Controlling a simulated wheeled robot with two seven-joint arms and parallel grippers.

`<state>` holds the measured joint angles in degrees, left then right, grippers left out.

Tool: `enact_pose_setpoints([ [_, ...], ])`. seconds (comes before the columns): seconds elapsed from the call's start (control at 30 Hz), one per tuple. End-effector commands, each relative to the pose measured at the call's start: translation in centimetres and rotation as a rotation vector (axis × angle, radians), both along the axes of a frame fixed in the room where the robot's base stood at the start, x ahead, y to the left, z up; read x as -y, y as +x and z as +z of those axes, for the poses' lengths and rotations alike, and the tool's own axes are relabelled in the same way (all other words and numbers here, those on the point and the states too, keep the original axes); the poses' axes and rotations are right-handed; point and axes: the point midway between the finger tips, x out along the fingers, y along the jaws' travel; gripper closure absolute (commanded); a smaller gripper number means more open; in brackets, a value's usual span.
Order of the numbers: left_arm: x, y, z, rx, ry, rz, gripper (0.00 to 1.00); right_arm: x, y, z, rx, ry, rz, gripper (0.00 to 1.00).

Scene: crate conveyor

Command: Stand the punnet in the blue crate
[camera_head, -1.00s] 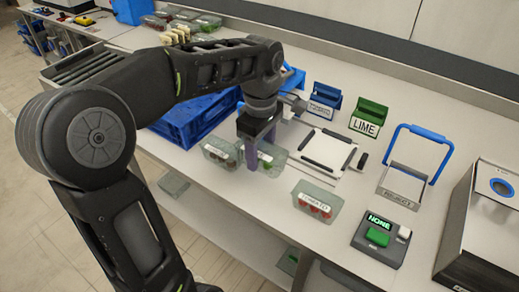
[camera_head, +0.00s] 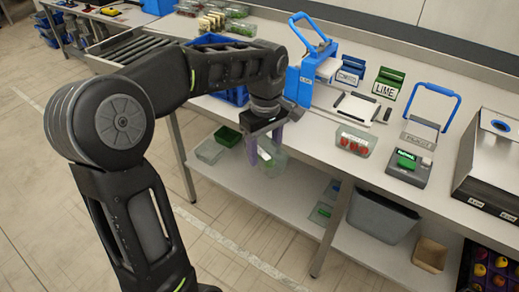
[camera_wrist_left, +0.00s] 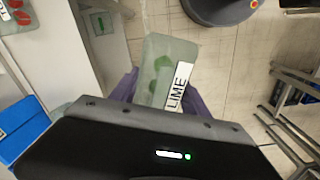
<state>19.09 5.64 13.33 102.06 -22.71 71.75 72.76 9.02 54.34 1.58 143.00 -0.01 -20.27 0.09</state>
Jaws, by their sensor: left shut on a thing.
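My left gripper (camera_head: 265,148) is shut on a clear greenish punnet (camera_head: 273,165), held in front of the table's front edge. The left wrist view shows the punnet (camera_wrist_left: 163,62) with a LIME label and green contents, tilted in the picture between the purple fingers. The blue crate (camera_head: 232,95) stands on the table behind my left arm, which hides much of it. The held punnet is outside the crate, to its front right. My right gripper is in neither view.
A tomato punnet (camera_head: 356,141) stands on the table right of my gripper. A grey bin (camera_head: 382,216) is on the lower shelf.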

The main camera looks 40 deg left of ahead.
Motion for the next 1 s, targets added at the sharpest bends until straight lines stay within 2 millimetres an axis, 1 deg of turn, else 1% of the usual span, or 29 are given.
enact_pose_setpoints([
  [0.17, 0.6, 2.1, -3.0, -0.01, 0.006, -0.242, 0.86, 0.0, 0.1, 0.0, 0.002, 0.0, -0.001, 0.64],
  [0.27, 1.3, 3.3, -5.3, -0.014, 0.012, -0.402, 0.86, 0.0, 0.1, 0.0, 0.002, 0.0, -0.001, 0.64],
  [0.37, 2.3, 4.3, -8.0, -0.019, 0.016, -0.565, 0.86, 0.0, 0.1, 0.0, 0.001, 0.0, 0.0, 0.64],
  [0.47, 3.7, 5.1, -11.1, -0.023, 0.019, -0.73, 0.86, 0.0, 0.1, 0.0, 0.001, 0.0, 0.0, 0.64],
  [0.5, 4.4, 5.3, -12.5, -0.023, 0.019, -0.798, 0.86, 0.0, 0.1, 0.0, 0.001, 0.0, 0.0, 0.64],
  [0.57, 5.7, 5.4, -14.7, -0.025, 0.019, -0.899, 0.86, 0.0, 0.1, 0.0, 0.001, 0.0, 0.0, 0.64],
  [0.6, 6.6, 5.5, -16.1, -0.025, 0.018, -0.964, 0.86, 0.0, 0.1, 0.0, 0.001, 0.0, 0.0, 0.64],
  [0.7, 9.0, 5.0, -19.5, -0.018, 0.014, -1.103, 0.86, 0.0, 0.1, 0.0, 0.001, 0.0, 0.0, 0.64],
  [0.8, 11.0, 4.3, -21.9, -0.011, 0.008, -1.193, 0.86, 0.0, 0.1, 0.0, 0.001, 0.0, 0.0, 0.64],
  [0.9, 12.1, 3.7, -23.2, -0.005, 0.003, -1.237, 0.86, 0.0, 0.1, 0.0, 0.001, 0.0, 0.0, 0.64],
  [1.0, 12.5, 3.6, -23.6, 0.0, 0.002, -1.251, 0.86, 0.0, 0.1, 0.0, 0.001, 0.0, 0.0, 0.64],
])
